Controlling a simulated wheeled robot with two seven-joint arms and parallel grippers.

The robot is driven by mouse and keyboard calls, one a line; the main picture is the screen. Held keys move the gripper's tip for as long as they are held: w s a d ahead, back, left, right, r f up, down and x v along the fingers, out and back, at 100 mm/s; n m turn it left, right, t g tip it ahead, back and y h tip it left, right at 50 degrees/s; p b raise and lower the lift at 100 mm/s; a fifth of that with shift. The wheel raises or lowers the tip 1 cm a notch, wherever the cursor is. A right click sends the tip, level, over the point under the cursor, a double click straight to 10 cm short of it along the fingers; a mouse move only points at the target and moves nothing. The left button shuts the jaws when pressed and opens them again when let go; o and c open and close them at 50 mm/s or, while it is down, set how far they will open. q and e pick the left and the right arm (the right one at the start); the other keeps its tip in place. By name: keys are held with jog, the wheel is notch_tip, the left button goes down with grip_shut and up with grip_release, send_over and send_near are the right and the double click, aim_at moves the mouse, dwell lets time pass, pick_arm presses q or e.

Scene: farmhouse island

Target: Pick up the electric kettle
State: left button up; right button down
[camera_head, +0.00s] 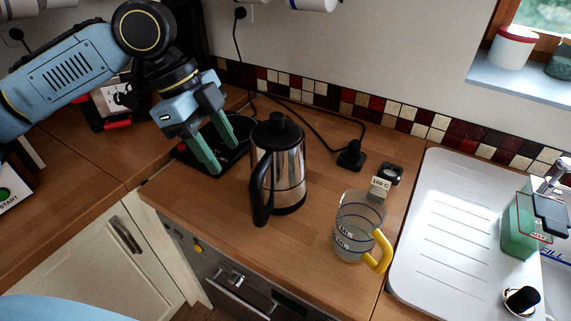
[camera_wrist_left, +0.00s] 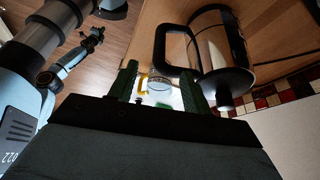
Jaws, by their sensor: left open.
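The electric kettle (camera_head: 291,170) is shiny steel with a black lid, base rim and handle. It stands upright on the wooden counter (camera_head: 225,212), with its black handle toward the front left. My left gripper (camera_head: 231,153) is open and empty, just left of the kettle and apart from it, with green fingers pointing down and right. In the left wrist view the kettle (camera_wrist_left: 222,50) lies ahead at the upper right, and its handle (camera_wrist_left: 163,50) shows beyond the fingers (camera_wrist_left: 165,88). My right gripper is not in view.
A glass measuring jug (camera_head: 356,226) with a yellow handle stands right of the kettle. A black power base (camera_head: 185,155) lies beneath my left gripper. A cord runs behind the kettle to a black plug block (camera_head: 351,155). A white draining board (camera_head: 450,230) lies at the right.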

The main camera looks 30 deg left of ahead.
aim_at(254, 197)
pick_arm(q)
jog(key=b+x, duration=0.2)
jog(key=x, duration=1)
jog(key=shift+w+d+f, duration=0.15)
jog(key=shift+d+f, duration=0.05)
jog(key=shift+d, duration=0.1)
jog(key=shift+c, duration=0.6)
jog(key=c, duration=0.9)
grip_shut()
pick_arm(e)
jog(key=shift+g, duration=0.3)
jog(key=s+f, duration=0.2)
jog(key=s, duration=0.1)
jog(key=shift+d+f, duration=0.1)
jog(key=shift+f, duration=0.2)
pick_arm(q)
jog(key=shift+w+r, duration=0.1)
